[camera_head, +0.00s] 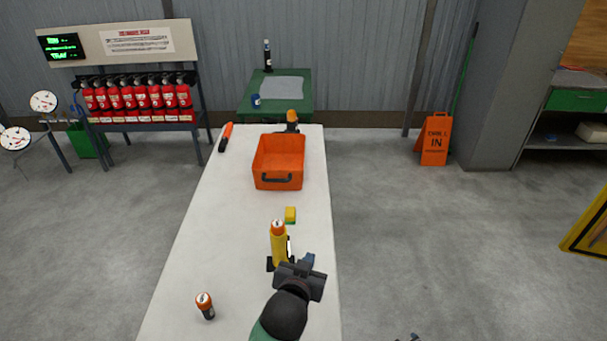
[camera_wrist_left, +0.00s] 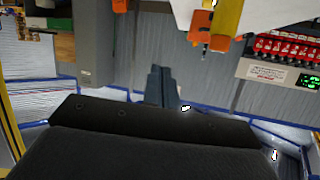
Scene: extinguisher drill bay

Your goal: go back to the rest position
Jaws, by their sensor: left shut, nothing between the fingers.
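My left gripper (camera_head: 308,260) is over the near part of the white table, close to the right of a yellow cylinder with an orange-and-white top (camera_head: 279,246). Its fingers are together and empty. In the left wrist view the two grey-blue fingers (camera_wrist_left: 160,86) also lie side by side with nothing between them. A yellow piece with orange ends (camera_wrist_left: 227,22) shows beyond them at the top. Whether the gripper touches the yellow cylinder cannot be told. My right gripper is not clearly in view; only a small dark piece shows at the bottom edge of the head view.
The white table (camera_head: 235,200) holds an orange bin (camera_head: 279,183), a yellow-green block (camera_head: 290,215), an orange-topped dark canister (camera_head: 206,306) and an orange-black tool (camera_head: 225,137). A green table (camera_head: 300,104) stands behind. The floor right of the table is clear up to the orange sign (camera_head: 434,140).

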